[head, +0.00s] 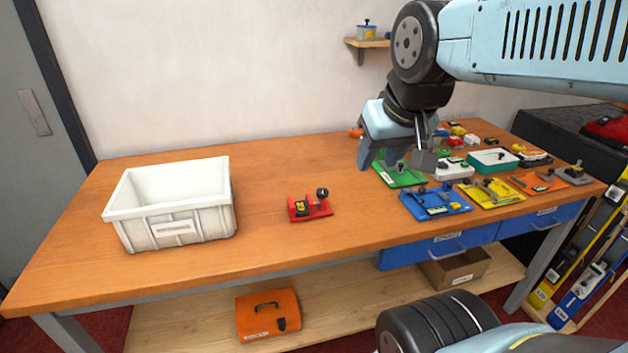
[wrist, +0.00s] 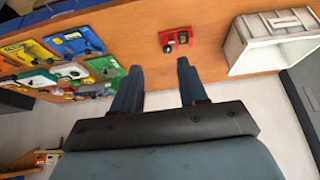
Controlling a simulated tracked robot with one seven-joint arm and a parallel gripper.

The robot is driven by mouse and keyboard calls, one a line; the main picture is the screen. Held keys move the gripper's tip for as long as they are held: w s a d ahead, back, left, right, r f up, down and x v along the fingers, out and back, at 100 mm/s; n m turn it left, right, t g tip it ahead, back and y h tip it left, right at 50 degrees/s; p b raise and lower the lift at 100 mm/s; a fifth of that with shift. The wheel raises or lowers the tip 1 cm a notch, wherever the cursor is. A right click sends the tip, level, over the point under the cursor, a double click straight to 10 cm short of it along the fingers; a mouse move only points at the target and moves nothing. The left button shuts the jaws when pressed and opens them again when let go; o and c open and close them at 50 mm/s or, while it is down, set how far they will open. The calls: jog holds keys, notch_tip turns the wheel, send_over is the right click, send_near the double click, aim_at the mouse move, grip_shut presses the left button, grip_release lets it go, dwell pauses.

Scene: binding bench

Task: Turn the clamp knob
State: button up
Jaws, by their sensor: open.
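A small red clamp (head: 318,208) sits alone on the orange-brown bench, right of the white crate. It has a dark round knob (head: 322,193) on its right side and a yellow and black part on its left. In the wrist view the red clamp (wrist: 175,39) lies beyond my fingertips, with its dark knob (wrist: 183,38) showing. My gripper (head: 398,163) is open and empty, above the bench to the right of the clamp and apart from it. Its two fingers also show in the wrist view (wrist: 157,82).
A white crate (head: 172,227) stands on the bench's left. Blue (head: 434,203), yellow (head: 492,193) and green (head: 402,174) plates with fittings, and a teal tray (head: 493,160), crowd the right. The bench (head: 262,215) is bare around the clamp. A shelf (head: 368,43) hangs on the wall behind.

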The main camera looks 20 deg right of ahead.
jog(key=o, duration=0.3)
jog(key=shift+w+d+r, duration=0.1)
jog(key=shift+w, duration=0.15)
jog(key=shift+o, duration=0.6)
jog(key=w+m+g, duration=0.2)
jog(key=w+m, duration=0.1)
jog(key=w, duration=0.5)
jog(key=shift+a+r+y, duration=0.25)
jog(key=shift+a+y, duration=0.1)
jog(key=shift+y, duration=0.05)
jog(key=m+g+y, duration=0.3)
jog(key=m+g, duration=0.3)
jog(key=m, duration=0.3)
send_over(323, 191)
jog(key=w+d, duration=0.3)
jog(key=d, duration=0.2)
notch_tip(323, 191, down, 13)
jog(key=x, duration=1.3)
jog(key=shift+w+a+f, duration=0.1)
jog(key=shift+f, duration=0.2)
